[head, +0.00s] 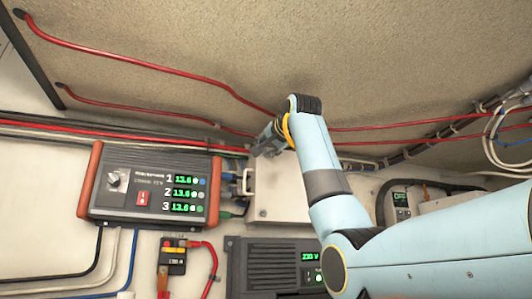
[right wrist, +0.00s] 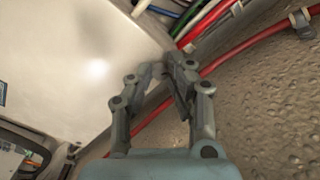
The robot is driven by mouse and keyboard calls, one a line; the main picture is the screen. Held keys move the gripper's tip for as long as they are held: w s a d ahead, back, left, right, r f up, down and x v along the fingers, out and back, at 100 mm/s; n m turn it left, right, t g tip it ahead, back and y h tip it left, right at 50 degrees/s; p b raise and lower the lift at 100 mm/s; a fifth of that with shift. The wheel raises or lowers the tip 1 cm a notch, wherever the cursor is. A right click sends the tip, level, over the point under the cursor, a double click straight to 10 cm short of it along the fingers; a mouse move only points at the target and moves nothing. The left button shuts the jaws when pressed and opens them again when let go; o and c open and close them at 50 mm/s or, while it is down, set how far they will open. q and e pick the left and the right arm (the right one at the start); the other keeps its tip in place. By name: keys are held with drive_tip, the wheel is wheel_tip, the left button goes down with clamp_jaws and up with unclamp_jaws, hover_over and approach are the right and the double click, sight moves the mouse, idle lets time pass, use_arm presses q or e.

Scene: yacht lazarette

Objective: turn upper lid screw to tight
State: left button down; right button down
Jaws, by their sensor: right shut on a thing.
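The pale box with the lid (head: 285,195) is mounted on the wall in the middle of the head view. Its flat lid also fills the upper left of the right wrist view (right wrist: 75,60). My right gripper (head: 264,145) reaches the upper left corner of the box. In the right wrist view its two fingers (right wrist: 168,72) are closed together at the lid's edge. The upper lid screw itself is hidden by the fingers, so its turn position cannot be seen. A small lower screw (head: 263,213) shows on the lid's lower left. My left gripper is out of view.
A meter panel with orange ends (head: 150,185) hangs left of the box. Red cables (head: 150,67) run along the textured wall, and one passes close to my right fingers (right wrist: 250,48). An inverter (head: 270,265) is below. An OFF display unit (head: 400,203) is to the right.

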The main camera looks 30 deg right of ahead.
drive_tip(key=m+b, duration=0.2)
drive_tip(key=m, duration=0.4)
drive_tip(key=shift+b, duration=0.3)
drive_tip(key=m+b, duration=0.2)
drive_tip(key=m, duration=0.4)
idle(0.4)
drive_tip(key=c, duration=1.2)
unclamp_jaws()
drive_tip(key=shift+c, duration=0.2)
drive_tip(key=shift+s, duration=0.1)
drive_tip(key=v, duration=1.1)
drive_tip(key=shift+s, duration=0.4)
